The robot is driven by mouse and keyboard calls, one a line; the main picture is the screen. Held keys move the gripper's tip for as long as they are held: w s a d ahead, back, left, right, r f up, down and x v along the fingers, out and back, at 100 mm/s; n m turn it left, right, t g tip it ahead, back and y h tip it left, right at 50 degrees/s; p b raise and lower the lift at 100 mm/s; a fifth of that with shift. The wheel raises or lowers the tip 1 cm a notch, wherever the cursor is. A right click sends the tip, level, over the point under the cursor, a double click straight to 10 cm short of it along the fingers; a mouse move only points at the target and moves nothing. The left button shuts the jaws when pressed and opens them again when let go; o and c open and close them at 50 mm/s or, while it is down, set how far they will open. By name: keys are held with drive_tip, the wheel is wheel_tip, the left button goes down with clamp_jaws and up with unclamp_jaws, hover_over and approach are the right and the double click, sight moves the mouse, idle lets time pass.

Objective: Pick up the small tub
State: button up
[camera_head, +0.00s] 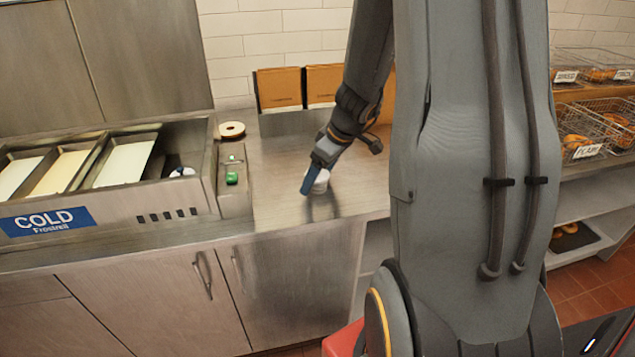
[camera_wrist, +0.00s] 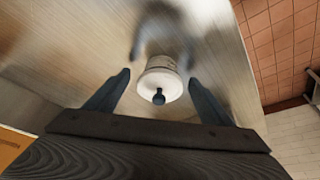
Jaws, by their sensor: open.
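The small tub (camera_wrist: 160,84) is white and round with a dark knob on its lid. In the wrist view it stands on the steel counter between my two open fingers, a gap showing on each side. My gripper (camera_wrist: 164,86) also shows in the head view (camera_head: 314,181), low over the counter at the tub. The tub's white side (camera_head: 321,182) shows there behind a blue finger, which hides part of it.
The cold well (camera_head: 110,222) with several pans stands left of the tub. A tape roll (camera_head: 231,130) lies beside it, above a green button (camera_head: 232,179). Brown boxes (camera_head: 279,89) stand at the back wall. Wire baskets of bagels (camera_head: 585,135) are at the right. The counter's front edge is close.

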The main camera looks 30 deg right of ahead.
drive_tip(key=c, duration=1.2)
drive_tip(key=shift+r, duration=0.1)
